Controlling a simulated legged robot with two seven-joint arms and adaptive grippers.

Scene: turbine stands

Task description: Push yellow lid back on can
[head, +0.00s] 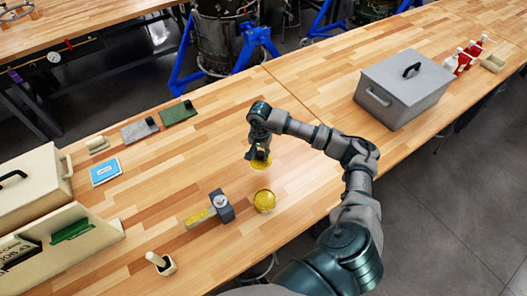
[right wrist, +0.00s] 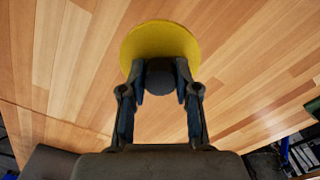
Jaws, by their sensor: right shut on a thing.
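My right gripper (head: 258,157) is over the wooden table. In the right wrist view the gripper (right wrist: 160,80) is shut on the dark round knob of the yellow lid (right wrist: 160,40). The lid also shows in the head view (head: 261,164), just under the fingers and partly hidden by them. A round yellow can (head: 265,201) stands on the table, nearer to me than the lid and apart from it. I cannot tell the exact height of the lid over the table. My left gripper is not in view.
A grey block with a dial (head: 222,206) and a yellow strip (head: 199,217) lie left of the can. A small holder (head: 161,264) stands near the front edge. A grey lidded box (head: 402,90) is at the right, beige boxes (head: 25,187) at the left.

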